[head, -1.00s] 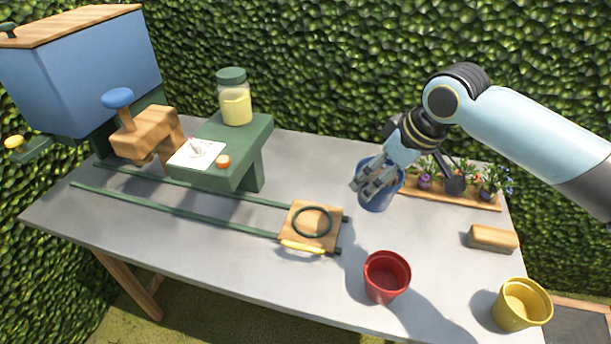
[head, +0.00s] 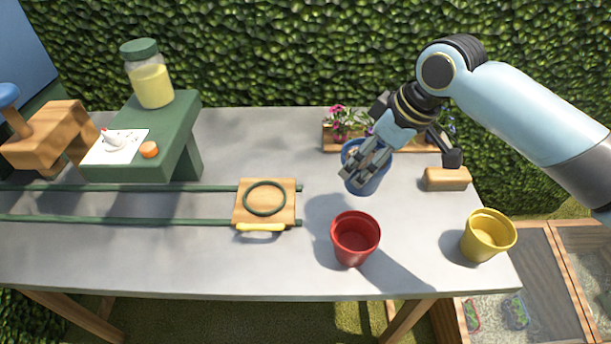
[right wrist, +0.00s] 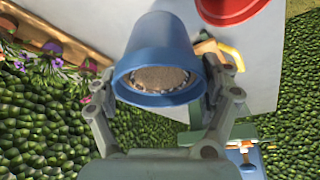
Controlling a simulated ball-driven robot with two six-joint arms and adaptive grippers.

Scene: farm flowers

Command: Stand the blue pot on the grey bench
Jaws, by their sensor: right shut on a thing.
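The blue pot (head: 366,180) is at the back right of the grey bench (head: 215,262), behind the red pot. My right gripper (head: 362,176) is shut on it, fingers at its sides. In the right wrist view the blue pot (right wrist: 158,55) shows between the fingers (right wrist: 160,98), its round end with a brownish, speckled inside turned toward the camera. In the head view the fingers hide part of the pot. I cannot tell whether its base touches the bench. My left gripper is not in view.
A red pot (head: 355,240) and a yellow pot (head: 487,236) stand near the front right. A wooden block (head: 446,179) and flower planter (head: 331,142) are behind. A wooden slide with a green ring (head: 265,198) sits on rails to the left. Bench around the blue pot's left is clear.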

